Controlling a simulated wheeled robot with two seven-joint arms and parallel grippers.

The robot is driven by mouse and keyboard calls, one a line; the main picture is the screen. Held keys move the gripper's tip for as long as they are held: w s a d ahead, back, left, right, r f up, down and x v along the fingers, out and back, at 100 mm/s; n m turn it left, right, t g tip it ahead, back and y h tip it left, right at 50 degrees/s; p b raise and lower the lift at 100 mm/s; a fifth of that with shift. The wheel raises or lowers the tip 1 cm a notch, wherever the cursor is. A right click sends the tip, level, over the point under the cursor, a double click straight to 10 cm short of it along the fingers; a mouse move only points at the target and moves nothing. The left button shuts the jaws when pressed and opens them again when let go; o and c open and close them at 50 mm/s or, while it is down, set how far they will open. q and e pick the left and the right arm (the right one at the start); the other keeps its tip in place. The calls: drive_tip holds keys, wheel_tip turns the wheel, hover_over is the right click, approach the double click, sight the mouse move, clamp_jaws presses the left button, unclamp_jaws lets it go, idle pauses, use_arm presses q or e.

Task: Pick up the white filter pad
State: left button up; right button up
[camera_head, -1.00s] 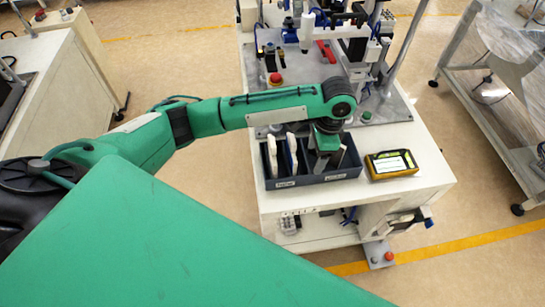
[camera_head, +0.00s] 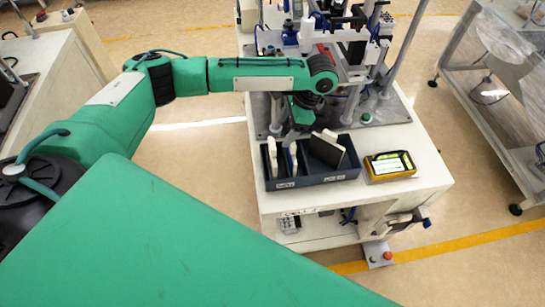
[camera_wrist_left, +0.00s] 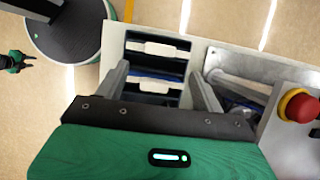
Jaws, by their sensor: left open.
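A dark tray (camera_head: 318,180) with compartments stands at the near edge of the white table. Two upright white pads stand in its left compartments: an all-white one (camera_head: 272,156) at the far left, and one with blue on it (camera_head: 291,158). In the left wrist view they are the upper white pad (camera_wrist_left: 150,48) and the lower white-and-blue one (camera_wrist_left: 155,79). I cannot tell for sure which is the filter pad. A dark plate with a pale edge (camera_head: 328,149) leans at the right. My left gripper (camera_wrist_left: 160,80) is open and empty, just behind the tray in the head view.
A yellow device (camera_head: 390,165) lies right of the tray. Machine posts and a metal plate (camera_head: 395,108) stand behind it. A red button (camera_wrist_left: 298,106) shows in the wrist view. A small green-and-black gripper, seemingly my right one (camera_wrist_left: 18,62), shows at its left edge.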

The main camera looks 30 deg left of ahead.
sight(274, 143)
use_arm(q)
drive_tip(key=p+x, duration=0.1)
drive_tip(key=x, duration=0.1)
drive_tip(key=shift+s+a+f, duration=0.2)
drive_tip(key=shift+a+f, duration=0.05)
drive_tip(key=shift+f, duration=0.05)
drive_tip(key=p+x, duration=0.1)
drive_tip(key=x, duration=0.2)
drive_tip(key=shift+s+a+f+p, duration=0.15)
drive_tip(key=shift+a+p, duration=0.05)
drive_tip(key=shift+p, duration=0.2)
drive_tip(key=shift+s+a+f, duration=0.1)
drive_tip(key=shift+f, duration=0.35)
drive_tip(key=c, duration=1.3)
